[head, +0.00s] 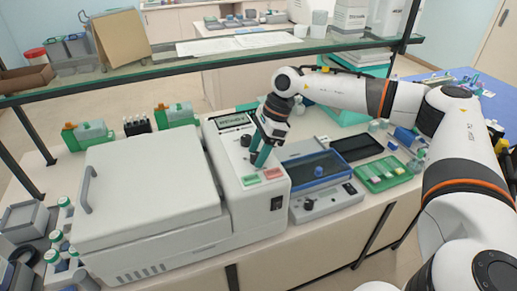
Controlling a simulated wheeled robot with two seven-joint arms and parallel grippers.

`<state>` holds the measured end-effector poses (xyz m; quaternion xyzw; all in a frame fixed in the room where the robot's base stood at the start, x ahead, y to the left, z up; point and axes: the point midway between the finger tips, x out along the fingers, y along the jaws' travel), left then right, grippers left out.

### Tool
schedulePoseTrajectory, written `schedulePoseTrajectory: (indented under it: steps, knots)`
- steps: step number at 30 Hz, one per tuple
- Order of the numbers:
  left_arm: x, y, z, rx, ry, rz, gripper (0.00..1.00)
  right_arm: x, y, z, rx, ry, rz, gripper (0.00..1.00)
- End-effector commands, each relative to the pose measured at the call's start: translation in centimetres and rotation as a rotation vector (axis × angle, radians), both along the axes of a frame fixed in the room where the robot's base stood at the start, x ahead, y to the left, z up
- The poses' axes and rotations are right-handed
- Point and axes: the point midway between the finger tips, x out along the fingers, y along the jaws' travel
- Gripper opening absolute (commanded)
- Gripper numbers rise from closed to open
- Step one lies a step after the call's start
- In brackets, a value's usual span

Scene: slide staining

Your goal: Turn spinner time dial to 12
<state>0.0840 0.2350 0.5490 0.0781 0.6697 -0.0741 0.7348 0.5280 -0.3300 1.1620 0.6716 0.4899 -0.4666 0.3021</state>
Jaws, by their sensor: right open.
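The spinner (150,190) is a large white machine with a closed lid, standing on the bench at the left. Its control panel is on the right side, with a small display (233,121), a dark dial (245,141), a green button (251,180) and a red button (272,174). My right gripper (260,157) points down over this panel, just right of the dark dial and above the buttons. Its fingers are open. They may hide another dial beneath them; I cannot tell whether they touch it. The dial markings are too small to read. My left gripper is not in view.
A green slide tray (383,173) and a black tray (357,147) lie farther right. A glass shelf (190,62) crosses behind.

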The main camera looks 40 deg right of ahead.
Motion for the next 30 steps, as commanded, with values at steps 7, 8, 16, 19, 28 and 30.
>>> schedulePoseTrajectory:
  steps: [7,8,16,19,28,30]
  knots:
    - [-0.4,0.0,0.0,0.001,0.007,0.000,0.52,0.0,0.0,0.0,0.000,0.000,0.000,0.19]
    - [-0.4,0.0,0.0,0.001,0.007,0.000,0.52,0.0,0.0,0.0,0.000,0.000,0.000,0.14]
    - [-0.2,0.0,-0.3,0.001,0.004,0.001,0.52,0.0,0.0,0.0,0.000,0.000,-0.018,0.07]
    - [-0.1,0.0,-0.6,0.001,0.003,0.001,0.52,-0.1,0.0,-0.1,0.001,0.001,-0.048,0.07]
    - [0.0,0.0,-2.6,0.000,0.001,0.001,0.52,-0.2,0.0,-0.4,0.001,-0.001,-0.244,0.07]
    - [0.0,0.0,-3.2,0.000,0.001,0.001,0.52,-0.2,0.0,-0.4,0.001,-0.003,-0.308,0.07]
